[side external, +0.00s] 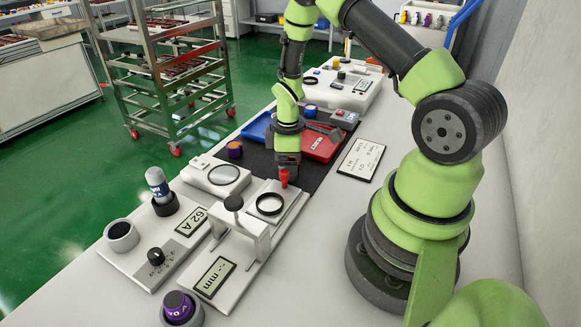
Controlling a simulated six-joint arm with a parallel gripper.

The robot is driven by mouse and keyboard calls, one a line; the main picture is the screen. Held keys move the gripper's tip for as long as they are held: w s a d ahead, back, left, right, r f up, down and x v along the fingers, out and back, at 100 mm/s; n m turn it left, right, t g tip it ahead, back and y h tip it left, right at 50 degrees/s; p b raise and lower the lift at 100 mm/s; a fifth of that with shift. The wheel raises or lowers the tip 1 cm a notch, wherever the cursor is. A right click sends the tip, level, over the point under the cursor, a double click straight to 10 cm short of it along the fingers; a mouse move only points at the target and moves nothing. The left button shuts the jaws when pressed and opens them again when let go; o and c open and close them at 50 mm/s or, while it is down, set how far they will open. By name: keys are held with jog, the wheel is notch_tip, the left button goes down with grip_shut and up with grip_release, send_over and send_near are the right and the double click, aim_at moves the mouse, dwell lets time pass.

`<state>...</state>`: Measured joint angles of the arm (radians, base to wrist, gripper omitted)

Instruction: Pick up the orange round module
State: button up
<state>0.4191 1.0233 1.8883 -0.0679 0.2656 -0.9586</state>
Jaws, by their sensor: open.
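A blue tray (258,127) and red tray (322,144) lie on the black mat (318,172). In front stand a white fixture with a black ring (270,204), a bridge-shaped gauge (240,226) and a panel with a blue-white cylinder (158,184). A display card (361,159) lies right.

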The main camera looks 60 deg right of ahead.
jog(key=c, duration=1)
